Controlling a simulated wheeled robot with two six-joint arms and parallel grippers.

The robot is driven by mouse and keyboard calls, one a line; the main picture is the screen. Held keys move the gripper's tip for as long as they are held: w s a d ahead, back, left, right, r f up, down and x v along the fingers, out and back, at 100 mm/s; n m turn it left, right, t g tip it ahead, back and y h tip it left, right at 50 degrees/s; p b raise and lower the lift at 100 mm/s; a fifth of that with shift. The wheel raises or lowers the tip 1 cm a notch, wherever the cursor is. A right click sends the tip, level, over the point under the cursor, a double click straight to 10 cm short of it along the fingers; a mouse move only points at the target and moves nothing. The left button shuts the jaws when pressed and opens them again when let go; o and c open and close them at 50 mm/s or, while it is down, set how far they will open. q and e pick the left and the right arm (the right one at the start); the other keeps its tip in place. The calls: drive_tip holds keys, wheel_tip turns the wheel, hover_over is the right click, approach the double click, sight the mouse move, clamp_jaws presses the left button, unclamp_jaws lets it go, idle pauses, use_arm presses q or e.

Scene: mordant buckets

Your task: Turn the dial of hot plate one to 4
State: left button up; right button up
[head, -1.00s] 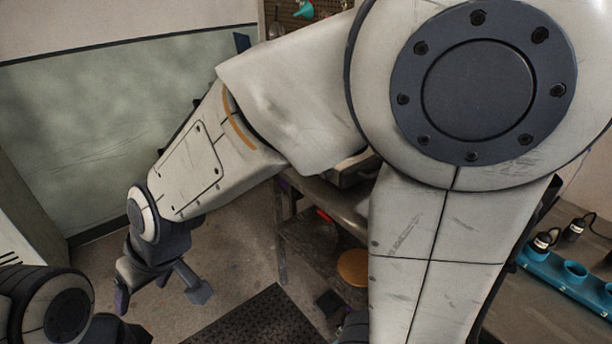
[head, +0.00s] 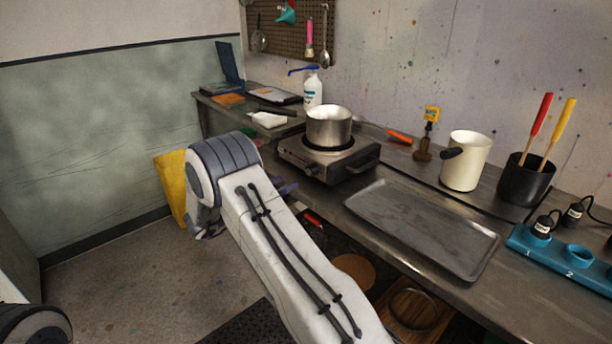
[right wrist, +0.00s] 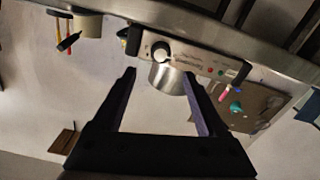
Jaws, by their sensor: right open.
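The hot plate (head: 300,160) is a grey metal box on the bench with a metal pot (head: 329,128) on top. It is the only hot plate I see. Its front panel shows upside down in the right wrist view, with a round dial (right wrist: 160,51) that has a pale mark; I cannot read its setting. My right gripper (right wrist: 160,74) is open and empty, its fingertips apart and the dial in line with the gap, a little beyond them. In the head view only purple bits of this gripper (head: 286,188) show beside the hot plate's front. My left gripper is out of view.
A grey tray (head: 425,230) lies right of the hot plate. Behind it stand a cream jug (head: 466,160) and a black pot (head: 524,178) with coloured handles. A white bottle (head: 312,88) stands behind the hot plate. A blue numbered rack (head: 560,258) is at right.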

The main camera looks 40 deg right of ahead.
sight(308, 171)
drive_tip(key=d, duration=0.9)
drive_tip(key=shift+w+d+p, duration=0.25)
drive_tip(key=shift+w+p, duration=0.1)
drive_tip(key=shift+w, duration=0.05)
clamp_jaws()
